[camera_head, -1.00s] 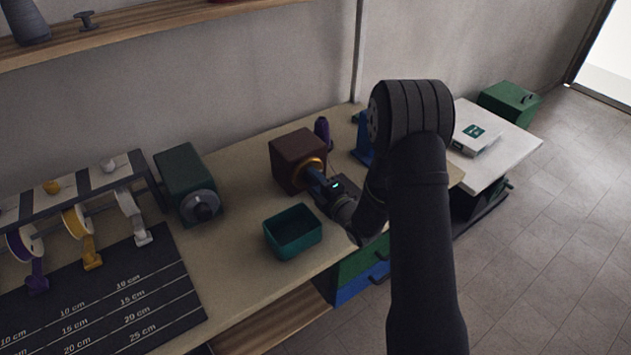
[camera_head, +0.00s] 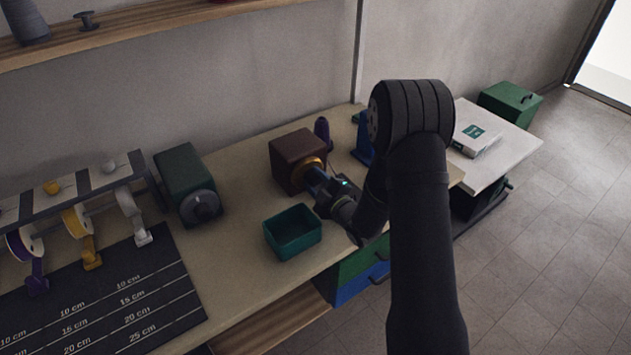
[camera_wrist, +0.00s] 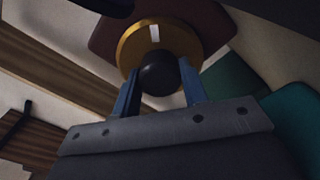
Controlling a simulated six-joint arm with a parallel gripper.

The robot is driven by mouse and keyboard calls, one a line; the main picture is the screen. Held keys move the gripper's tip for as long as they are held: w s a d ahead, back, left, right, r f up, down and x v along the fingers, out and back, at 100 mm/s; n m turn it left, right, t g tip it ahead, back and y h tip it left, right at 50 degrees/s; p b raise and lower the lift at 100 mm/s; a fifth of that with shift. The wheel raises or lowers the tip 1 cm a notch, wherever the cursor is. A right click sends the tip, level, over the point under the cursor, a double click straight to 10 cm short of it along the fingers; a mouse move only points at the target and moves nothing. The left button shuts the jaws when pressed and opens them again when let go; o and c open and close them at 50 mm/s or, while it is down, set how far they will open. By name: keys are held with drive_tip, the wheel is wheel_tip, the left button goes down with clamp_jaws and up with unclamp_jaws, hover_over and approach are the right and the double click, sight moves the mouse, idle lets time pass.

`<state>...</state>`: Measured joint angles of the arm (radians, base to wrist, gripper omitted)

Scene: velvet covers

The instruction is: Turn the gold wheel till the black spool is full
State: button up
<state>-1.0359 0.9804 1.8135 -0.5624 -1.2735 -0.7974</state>
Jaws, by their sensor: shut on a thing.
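The gold wheel (camera_head: 305,167) is on the front face of a dark brown box (camera_head: 297,147) on the bench. My gripper (camera_head: 317,177) reaches the wheel from the front right. In the wrist view my gripper (camera_wrist: 159,88) has its blue fingers on either side of the knob, shut on it. I cannot make out the black spool or how full it is; the arm hides part of the bench.
A teal open bin (camera_head: 292,232) stands just in front of the brown box. A green box with a grey dial (camera_head: 188,182) is to the left. Ribbon spools (camera_head: 78,220) and a black measuring mat (camera_head: 120,295) lie further left. A purple object (camera_head: 322,130) stands behind the box.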

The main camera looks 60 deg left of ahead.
idle(0.4)
drive_tip(key=o, duration=1)
drive_tip(key=shift+c, duration=0.2)
drive_tip(key=d, duration=1.7)
drive_tip(key=shift+d, duration=0.25)
